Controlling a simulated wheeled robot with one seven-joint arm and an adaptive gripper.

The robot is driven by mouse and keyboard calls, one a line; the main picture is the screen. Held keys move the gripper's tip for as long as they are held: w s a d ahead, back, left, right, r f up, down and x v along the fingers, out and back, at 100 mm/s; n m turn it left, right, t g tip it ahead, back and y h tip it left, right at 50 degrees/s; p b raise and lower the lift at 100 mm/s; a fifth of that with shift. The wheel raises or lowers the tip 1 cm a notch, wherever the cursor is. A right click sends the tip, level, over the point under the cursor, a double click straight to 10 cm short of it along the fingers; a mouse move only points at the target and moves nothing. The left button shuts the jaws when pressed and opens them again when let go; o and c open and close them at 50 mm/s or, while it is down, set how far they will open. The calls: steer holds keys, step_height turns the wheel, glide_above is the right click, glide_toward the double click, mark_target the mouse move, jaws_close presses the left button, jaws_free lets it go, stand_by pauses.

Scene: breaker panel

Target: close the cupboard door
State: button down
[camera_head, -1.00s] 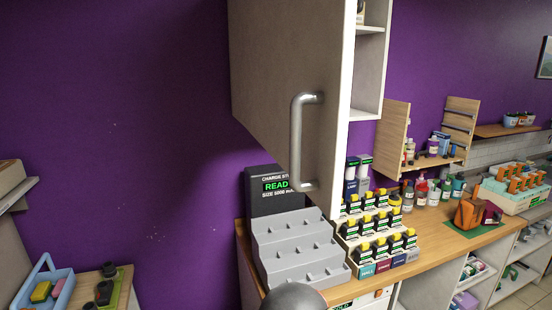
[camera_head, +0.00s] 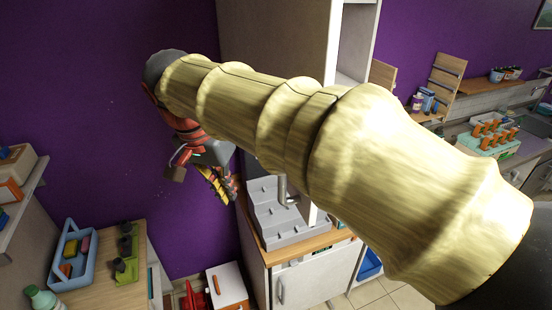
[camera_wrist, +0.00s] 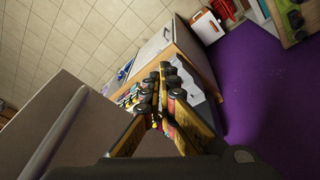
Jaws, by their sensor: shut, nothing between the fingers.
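The cupboard door (camera_head: 275,38) stands open, its grey-brown outer face turned left in the head view. My arm crosses in front and hides much of it. Only the lower end of the door's metal handle (camera_head: 284,192) shows below my arm. In the wrist view the door (camera_wrist: 92,125) fills the lower left, with its long handle (camera_wrist: 52,135) along it. My gripper (camera_head: 229,190) is left of the door, on its handle side, pointing down. In the wrist view its fingers (camera_wrist: 168,80) are together and empty, apart from the handle.
A grey stepped charging rack (camera_head: 272,215) stands on the wooden counter below the door. The open cupboard (camera_head: 357,40) is behind it at right. A blue caddy (camera_head: 72,258) sits on a side table at lower left. Purple wall is clear at left.

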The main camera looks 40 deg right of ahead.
step_height(320, 180, up, 8)
steer(key=s+d+m+g+h+p, duration=0.1)
steer(key=s+d+m+g, duration=0.1)
steer(key=m, duration=0.8)
steer(key=s+d+f+p, duration=0.2)
steer(key=d+f+p, duration=0.1)
steer(key=d+f, duration=0.4)
steer(key=shift+x, duration=1.1)
steer(key=shift+s, duration=0.1)
